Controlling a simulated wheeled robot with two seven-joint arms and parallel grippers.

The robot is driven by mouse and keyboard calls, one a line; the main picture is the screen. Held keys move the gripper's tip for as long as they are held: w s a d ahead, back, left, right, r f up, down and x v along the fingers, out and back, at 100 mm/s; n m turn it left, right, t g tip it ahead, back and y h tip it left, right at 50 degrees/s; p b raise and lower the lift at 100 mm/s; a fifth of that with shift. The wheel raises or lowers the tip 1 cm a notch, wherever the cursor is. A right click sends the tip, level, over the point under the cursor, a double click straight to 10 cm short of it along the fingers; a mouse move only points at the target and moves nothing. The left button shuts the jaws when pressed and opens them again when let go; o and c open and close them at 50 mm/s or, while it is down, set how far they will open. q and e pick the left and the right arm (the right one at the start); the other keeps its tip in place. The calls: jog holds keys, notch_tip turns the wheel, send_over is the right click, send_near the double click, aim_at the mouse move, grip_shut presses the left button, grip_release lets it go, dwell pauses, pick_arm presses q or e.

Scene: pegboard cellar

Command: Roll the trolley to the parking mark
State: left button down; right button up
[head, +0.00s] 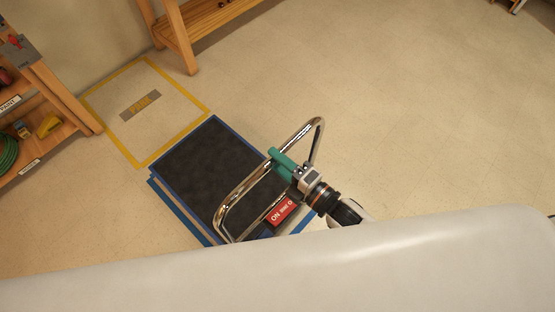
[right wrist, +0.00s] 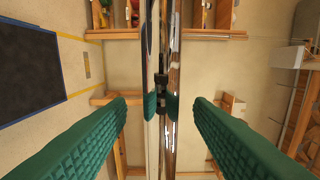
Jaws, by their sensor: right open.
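The trolley (head: 200,165) has a dark deck with blue edges and a bent chrome push handle (head: 240,190). Its far edge lies just outside the near yellow line of the parking mark (head: 112,132), a taped square with a grey PARK label (head: 140,104). My right gripper (head: 279,158), with green fingers, is open at the handle's upper bar. In the right wrist view the chrome bar (right wrist: 173,75) runs between the spread fingers (right wrist: 160,110); contact cannot be made out. The deck also shows there (right wrist: 28,65). My left gripper is not in view.
A wooden shelf (head: 60,90) with paint labels and a green coil stands left of the mark. A wooden bench (head: 180,40) stands beyond it, its leg close to the mark's far right side. The floor to the right is clear.

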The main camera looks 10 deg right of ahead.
jog(key=shift+x, duration=0.95)
jog(key=shift+c, duration=0.6)
jog(key=c, duration=0.9)
grip_shut()
jog(key=shift+s+f, duration=0.1)
jog(key=shift+f, duration=0.1)
